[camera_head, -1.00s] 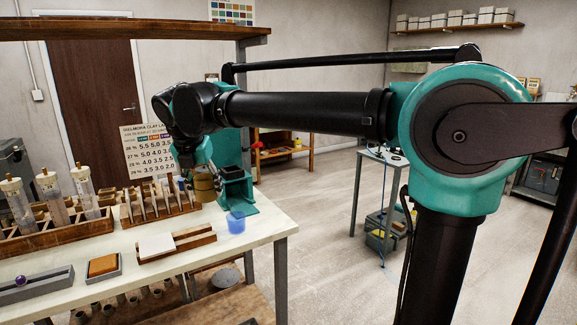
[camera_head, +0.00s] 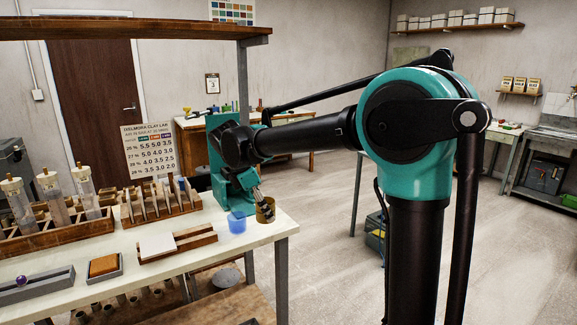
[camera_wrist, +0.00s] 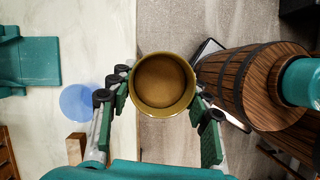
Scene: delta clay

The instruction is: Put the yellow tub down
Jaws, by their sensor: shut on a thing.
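The yellow tub (camera_head: 265,211) is a small round, brownish-yellow cup, upright and open at the top. My gripper (camera_wrist: 160,86) is shut on it, with a finger on each side of its wall. In the wrist view the tub (camera_wrist: 162,82) looks empty and overlaps the bench's edge, mostly on the floor side. In the head view it appears by the right edge of the white bench top (camera_head: 205,262). The height of its base is hard to tell. A translucent blue round shape (camera_head: 237,222) is on the bench to the left of the tub.
A teal stand (camera_head: 228,190) is at the bench's back right corner. A wooden rack (camera_head: 160,205) and a wooden block with a white slab (camera_head: 158,245) lie further left. In the wrist view, a banded wooden barrel shape (camera_wrist: 235,85) is close on the tub's right.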

